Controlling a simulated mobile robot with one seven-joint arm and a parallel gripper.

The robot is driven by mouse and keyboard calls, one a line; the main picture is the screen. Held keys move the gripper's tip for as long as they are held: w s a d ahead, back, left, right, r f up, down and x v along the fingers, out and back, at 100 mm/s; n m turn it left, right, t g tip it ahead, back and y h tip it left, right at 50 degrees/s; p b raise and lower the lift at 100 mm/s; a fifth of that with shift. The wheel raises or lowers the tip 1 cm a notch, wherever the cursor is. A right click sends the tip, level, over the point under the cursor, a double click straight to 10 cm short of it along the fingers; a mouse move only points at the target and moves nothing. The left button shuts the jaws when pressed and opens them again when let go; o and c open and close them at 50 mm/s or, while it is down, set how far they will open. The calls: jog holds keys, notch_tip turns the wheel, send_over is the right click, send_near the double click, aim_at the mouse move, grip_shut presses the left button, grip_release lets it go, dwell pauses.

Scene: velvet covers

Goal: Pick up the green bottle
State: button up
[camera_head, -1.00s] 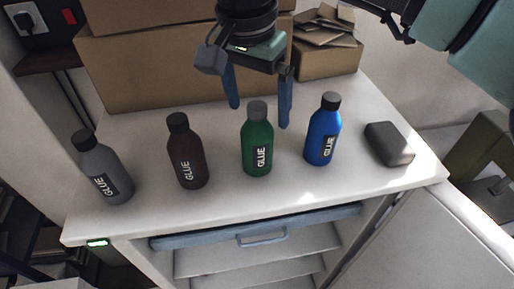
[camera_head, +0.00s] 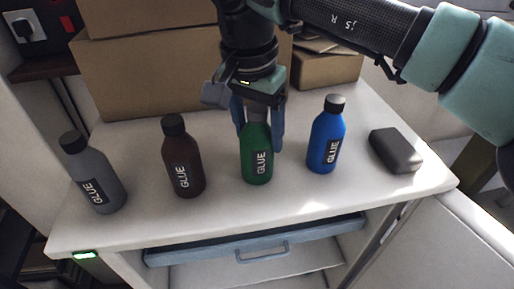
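The green bottle (camera_head: 256,160) with a white "GLUE" label stands upright on the white table top, in the middle of a row of bottles. My gripper (camera_head: 260,140) points down over it from behind. Its two blue fingers are spread, one on each side of the bottle's upper part. The gripper body partly covers the grey cap. A gap between each finger and the bottle is hard to judge.
A blue bottle (camera_head: 326,135) stands close on the right, with a dark grey block (camera_head: 396,150) beyond it. A brown bottle (camera_head: 183,158) and a grey bottle (camera_head: 93,175) stand on the left. Cardboard boxes (camera_head: 150,75) fill the back of the table (camera_head: 225,208).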

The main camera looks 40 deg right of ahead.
grip_shut()
